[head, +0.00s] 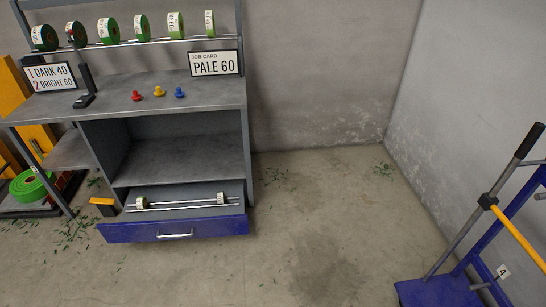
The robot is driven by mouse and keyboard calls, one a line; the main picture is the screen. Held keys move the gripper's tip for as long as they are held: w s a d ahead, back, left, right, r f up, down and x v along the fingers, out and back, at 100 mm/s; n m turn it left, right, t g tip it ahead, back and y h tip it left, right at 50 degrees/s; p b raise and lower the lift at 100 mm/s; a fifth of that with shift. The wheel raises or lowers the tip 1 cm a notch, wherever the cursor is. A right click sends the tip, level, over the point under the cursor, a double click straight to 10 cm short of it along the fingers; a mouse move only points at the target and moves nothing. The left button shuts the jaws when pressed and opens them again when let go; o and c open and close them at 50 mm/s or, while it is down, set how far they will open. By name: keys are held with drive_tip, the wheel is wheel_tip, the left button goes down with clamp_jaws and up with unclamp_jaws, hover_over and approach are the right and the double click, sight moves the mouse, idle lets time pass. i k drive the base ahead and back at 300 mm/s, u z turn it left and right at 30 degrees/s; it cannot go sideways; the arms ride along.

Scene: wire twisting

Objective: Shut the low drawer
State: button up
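The low drawer (172,229) is at the bottom of the grey workbench, with a blue front and a pale bar handle (175,235). It stands pulled out, its front forward of the bench and its inside showing from above. Inside it lie metal rods with a small pale spool (141,203) near the left end and another (220,198) near the right end. My gripper is not in view.
Open floor (290,220) lies in front and right of the drawer. A blue wheeled frame (445,290) with a black-gripped lever stands at right. A yellow-orange piece (102,203) is beside the drawer's left end. Green scraps (75,232) litter the floor at left.

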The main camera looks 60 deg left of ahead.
sight(182, 213)
drive_tip(key=u, duration=2.85)
drive_tip(key=k, duration=0.65)
drive_tip(key=z, duration=0.35)
drive_tip(key=i, duration=1.15)
drive_tip(key=z, duration=0.35)
drive_tip(key=i, duration=1.25)
drive_tip(key=u, duration=0.65)
drive_tip(key=k, duration=0.9)
drive_tip(key=z, duration=0.05)
